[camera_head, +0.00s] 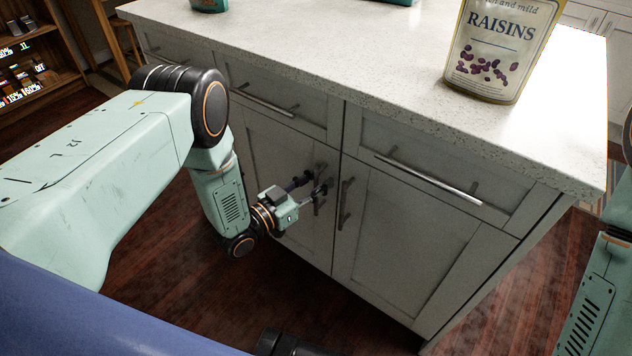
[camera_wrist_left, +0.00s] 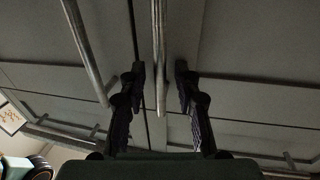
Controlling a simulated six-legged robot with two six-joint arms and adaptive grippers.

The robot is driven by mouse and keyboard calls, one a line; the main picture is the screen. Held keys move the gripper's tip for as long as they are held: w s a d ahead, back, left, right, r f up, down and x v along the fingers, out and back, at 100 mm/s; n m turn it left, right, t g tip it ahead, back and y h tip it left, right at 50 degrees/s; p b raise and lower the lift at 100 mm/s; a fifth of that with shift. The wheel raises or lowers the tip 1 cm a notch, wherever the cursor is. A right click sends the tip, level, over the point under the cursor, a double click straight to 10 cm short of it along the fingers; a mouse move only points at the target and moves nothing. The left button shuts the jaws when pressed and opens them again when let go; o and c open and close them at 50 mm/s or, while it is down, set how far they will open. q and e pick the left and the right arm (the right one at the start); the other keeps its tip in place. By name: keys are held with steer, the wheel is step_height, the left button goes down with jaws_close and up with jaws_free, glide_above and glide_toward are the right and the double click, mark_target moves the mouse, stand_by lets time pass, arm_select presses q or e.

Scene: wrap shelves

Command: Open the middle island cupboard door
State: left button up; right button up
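The middle island cupboard door (camera_head: 268,160) is a grey panel door below a drawer and looks closed. My left gripper (camera_head: 312,186) is at its right edge, beside the upright bar handle (camera_head: 320,204). In the left wrist view, the handle (camera_wrist_left: 160,60) runs between the two open fingers (camera_wrist_left: 159,76), with a visible gap on each side. The gripper partly hides this handle in the head view. The right gripper is out of view; only part of my right arm shows at the right edge.
The right cupboard door (camera_head: 400,240) has its own upright handle (camera_head: 345,203) close beside the gripper. Drawers with bar handles (camera_head: 428,180) sit above the doors. A raisins bag (camera_head: 495,50) stands on the speckled counter (camera_head: 330,50). Wooden floor (camera_head: 200,285) lies in front.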

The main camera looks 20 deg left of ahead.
arm_select(q)
steer(key=shift+c, duration=0.4)
jaws_close()
stand_by(0.4)
